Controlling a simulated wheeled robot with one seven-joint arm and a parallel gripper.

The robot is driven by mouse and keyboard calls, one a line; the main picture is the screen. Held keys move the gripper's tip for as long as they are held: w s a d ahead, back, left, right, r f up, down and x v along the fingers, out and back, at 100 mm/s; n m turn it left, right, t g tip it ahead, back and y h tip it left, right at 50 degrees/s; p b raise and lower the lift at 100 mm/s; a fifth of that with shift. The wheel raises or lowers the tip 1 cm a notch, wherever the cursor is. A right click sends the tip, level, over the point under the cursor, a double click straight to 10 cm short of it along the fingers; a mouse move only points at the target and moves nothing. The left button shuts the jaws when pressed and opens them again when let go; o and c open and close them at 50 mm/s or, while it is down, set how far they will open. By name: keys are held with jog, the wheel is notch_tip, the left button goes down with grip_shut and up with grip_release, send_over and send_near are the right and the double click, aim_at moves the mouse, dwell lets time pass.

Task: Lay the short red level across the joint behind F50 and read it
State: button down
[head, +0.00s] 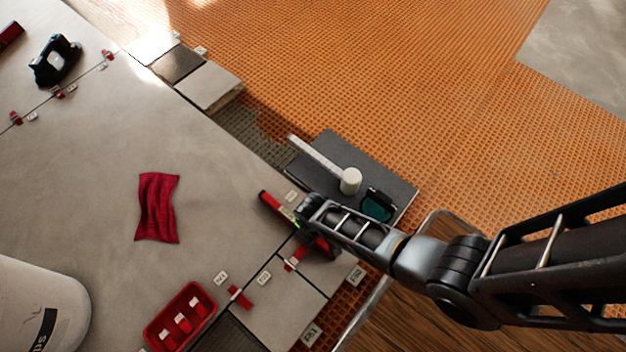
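The short red level (269,202) lies slantwise over the tiles at the lower middle. Its upper-left end is bare, and a bit of its yellow-green vial shows beside my gripper (304,218). My gripper is right over the middle of the level and hides that part. Its fingertips are hidden, so I cannot tell whether they are closed on it or whether the level touches the tile. A small tag (355,274) to the lower right seems to read F50. The joint near it is partly covered by the level and my gripper.
Red clips (295,257) stand on nearby joints. A red tray (180,316), a red cloth (157,207) and a white bucket (38,308) are to the left. A grey board (388,176) with a white-headed mallet (350,181) lies behind. Orange matting (400,80) is open beyond.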

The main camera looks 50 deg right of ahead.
jog(key=shift+f, duration=0.1)
jog(key=c, duration=0.8)
grip_release()
notch_tip(320, 180, up, 8)
jog(key=p, duration=0.4)
jog(key=shift+f+p, duration=0.1)
jog(key=shift+p, duration=0.25)
